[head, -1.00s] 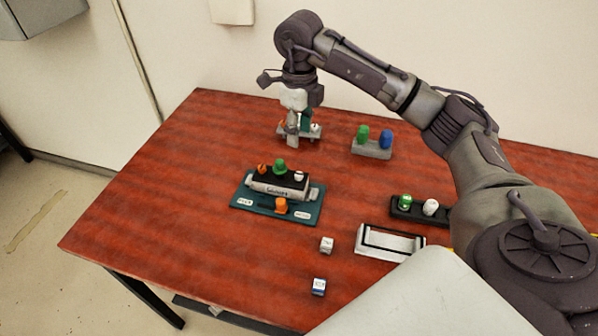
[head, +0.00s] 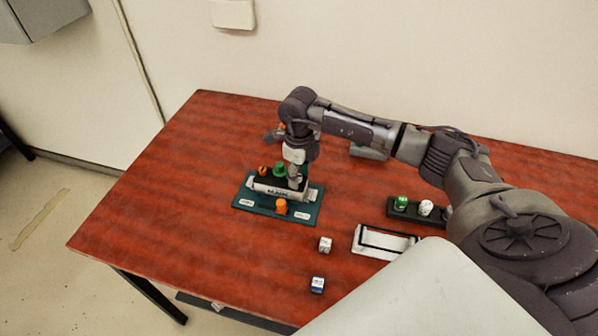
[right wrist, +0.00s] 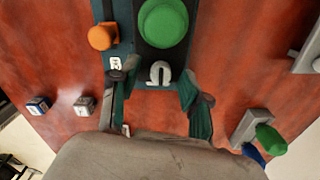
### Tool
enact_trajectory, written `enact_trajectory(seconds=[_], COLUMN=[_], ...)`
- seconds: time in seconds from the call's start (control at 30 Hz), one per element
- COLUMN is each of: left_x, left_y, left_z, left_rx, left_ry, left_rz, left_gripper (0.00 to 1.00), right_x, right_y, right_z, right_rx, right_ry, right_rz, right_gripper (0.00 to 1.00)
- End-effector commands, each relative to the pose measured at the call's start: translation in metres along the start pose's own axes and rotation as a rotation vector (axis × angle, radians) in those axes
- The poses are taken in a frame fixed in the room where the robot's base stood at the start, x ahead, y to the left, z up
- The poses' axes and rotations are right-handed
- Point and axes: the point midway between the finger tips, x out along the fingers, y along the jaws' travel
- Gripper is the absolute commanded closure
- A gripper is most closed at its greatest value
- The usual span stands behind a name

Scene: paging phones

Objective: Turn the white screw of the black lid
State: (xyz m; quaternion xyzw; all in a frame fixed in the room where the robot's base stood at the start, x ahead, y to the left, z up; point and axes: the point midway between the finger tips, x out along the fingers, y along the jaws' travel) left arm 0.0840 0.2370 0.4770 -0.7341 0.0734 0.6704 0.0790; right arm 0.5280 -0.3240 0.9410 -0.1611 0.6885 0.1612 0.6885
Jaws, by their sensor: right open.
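The black lid (head: 264,183) tops a pale box on a teal base plate (head: 247,208). A green screw (head: 279,170) and an orange screw (head: 263,171) stand on it. In the right wrist view, the white screw (right wrist: 160,73) stands at the near end of the black lid (right wrist: 149,52). My right gripper (head: 297,184) is over that end and hides the white screw in the head view. In the right wrist view its open fingers (right wrist: 155,92) are on either side of the white screw, apart from it. My left gripper is not in view.
Another orange screw (head: 281,206) stands on the teal plate's front. Two small cubes (head: 325,244) (head: 317,284) lie nearer the front edge. A white frame (head: 366,252) and a black rack (head: 415,217) with screws are at right. A grey block (head: 366,153) is partly behind my arm.

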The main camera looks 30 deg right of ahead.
Motion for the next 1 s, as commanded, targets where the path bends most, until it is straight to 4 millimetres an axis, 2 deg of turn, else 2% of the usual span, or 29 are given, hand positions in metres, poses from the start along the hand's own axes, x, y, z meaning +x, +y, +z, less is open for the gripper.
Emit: enact_trajectory(seconds=[0.13, 0.17, 0.43, 0.67, 1.0], left_x=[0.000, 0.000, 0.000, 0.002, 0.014], left_y=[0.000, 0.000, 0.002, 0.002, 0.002], left_z=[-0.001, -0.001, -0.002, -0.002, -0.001], left_rx=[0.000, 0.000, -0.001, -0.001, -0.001], left_ry=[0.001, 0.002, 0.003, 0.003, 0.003], left_rz=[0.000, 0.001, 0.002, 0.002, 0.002], left_gripper=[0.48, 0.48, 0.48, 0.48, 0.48], right_x=[0.000, 0.000, 0.000, 0.000, 0.002], right_y=[0.000, 0.000, 0.000, 0.000, -0.001], right_z=[0.000, 0.000, 0.000, 0.000, 0.000], right_rx=[0.000, 0.000, 0.000, -0.005, -0.094], right_ry=[0.000, 0.000, 0.000, -0.001, -0.001], right_rz=[0.000, 0.000, 0.000, -0.001, -0.002], right_gripper=[0.53, 0.56, 1.00, 1.00, 1.00])
